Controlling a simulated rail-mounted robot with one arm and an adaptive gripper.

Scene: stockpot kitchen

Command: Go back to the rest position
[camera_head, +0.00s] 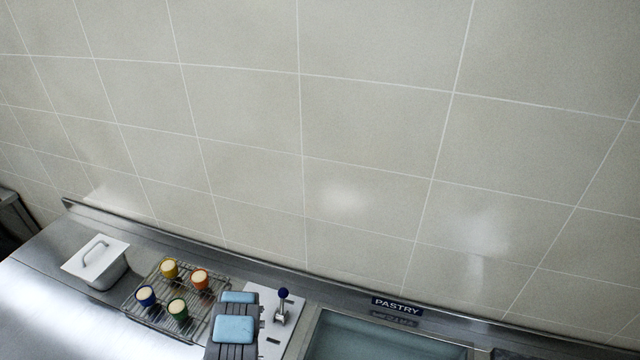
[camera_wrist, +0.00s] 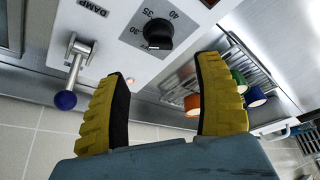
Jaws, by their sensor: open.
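My gripper (camera_wrist: 163,70) is open and empty in the wrist view, with its two yellow ridged fingers wide apart. Between and beyond the fingertips is a white control panel (camera_wrist: 110,38) with a black dial (camera_wrist: 158,36) marked 30, 35 and 40. A metal lever with a blue ball knob (camera_wrist: 65,99) is left of the left finger, apart from it. In the head view, my arm's dark links with light blue pads cover part of the panel (camera_head: 262,303), and the fingers cannot be made out. The lever's blue knob (camera_head: 283,293) shows just right of my arm.
A white lidded container (camera_head: 96,263) stands farther left. A glass-like recessed area (camera_head: 375,338) lies right, below a PASTRY sign (camera_head: 397,305). The tiled wall rises behind.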

